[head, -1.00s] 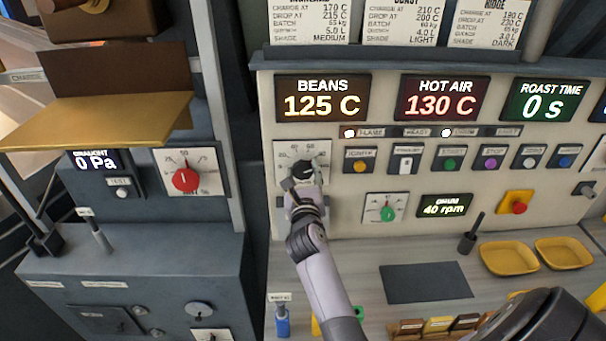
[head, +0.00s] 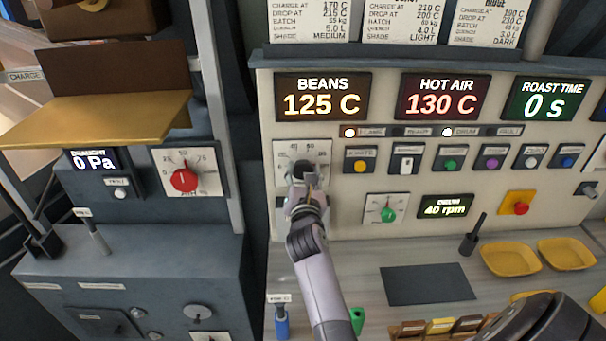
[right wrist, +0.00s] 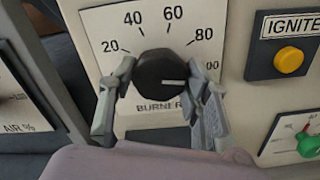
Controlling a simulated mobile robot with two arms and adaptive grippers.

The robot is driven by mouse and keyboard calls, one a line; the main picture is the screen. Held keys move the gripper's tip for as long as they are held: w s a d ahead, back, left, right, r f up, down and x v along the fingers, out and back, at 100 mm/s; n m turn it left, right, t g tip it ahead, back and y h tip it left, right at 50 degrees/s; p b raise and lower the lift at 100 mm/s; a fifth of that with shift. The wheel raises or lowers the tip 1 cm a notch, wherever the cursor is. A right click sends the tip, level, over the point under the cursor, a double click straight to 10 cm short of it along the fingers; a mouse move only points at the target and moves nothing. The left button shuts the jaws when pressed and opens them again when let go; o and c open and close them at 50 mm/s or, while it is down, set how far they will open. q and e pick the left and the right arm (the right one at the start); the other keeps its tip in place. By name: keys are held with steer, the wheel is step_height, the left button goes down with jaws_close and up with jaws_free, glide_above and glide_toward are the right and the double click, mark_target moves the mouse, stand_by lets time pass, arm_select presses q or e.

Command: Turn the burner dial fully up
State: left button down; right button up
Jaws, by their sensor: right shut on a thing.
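The burner dial is a round black knob with a white pointer line on a white scale plate marked 20 to 100. It shows in the head view (head: 302,168) and close up in the right wrist view (right wrist: 160,76). Its pointer points right, towards the 100 end of the scale, and a finger partly hides the 100. My right gripper (right wrist: 161,100) is shut on the knob, one finger at its left side and one at its right. In the head view my right gripper (head: 305,190) partly covers the dial's lower part. My left gripper is not in view.
The yellow ignite button (right wrist: 289,60) is right of the dial plate. A small green dial (head: 388,214) is lower right. A red dial (head: 185,180) is on the left cabinet. The beans display (head: 321,97) reads 125 C. Yellow trays (head: 510,258) lie on the counter.

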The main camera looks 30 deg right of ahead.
steer(key=shift+f, duration=0.3)
steer(key=o, duration=1.2)
steer(key=shift+r, duration=0.2)
steer(key=shift+c, duration=0.2)
steer(key=shift+r, duration=0.2)
step_height(320, 180, up, 10)
steer(key=shift+f, duration=0.15)
steer(key=shift+f, duration=0.1)
